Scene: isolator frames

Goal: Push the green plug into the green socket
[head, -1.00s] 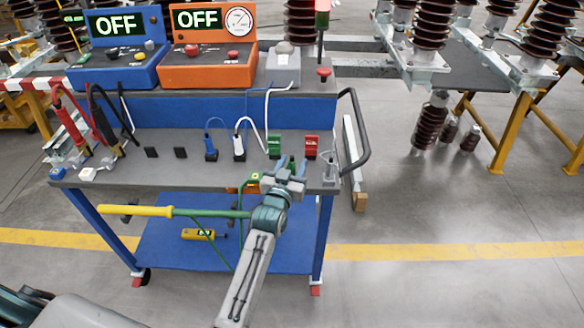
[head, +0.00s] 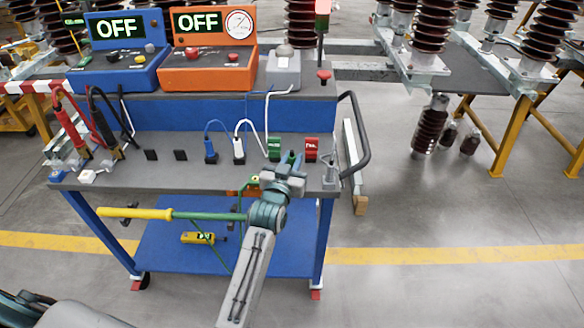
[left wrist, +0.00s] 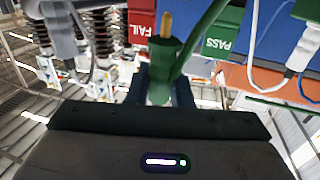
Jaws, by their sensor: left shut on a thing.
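My left gripper (head: 292,160) is in front of the cart's top shelf, near the green and red blocks. In the left wrist view it is shut on the green plug (left wrist: 162,72), whose brass pin points to the top of the picture. A green cable runs from the plug. In the head view the fingers largely hide the plug. My right gripper is not in view.
A red block marked FAIL (head: 311,148) stands right of the green one. A grey connector (head: 330,170) stands near the shelf's right end, by the dark handle (head: 358,140). Blue and white plugs (head: 238,152) stand left. A yellow-and-green rod (head: 175,213) extends below the shelf edge.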

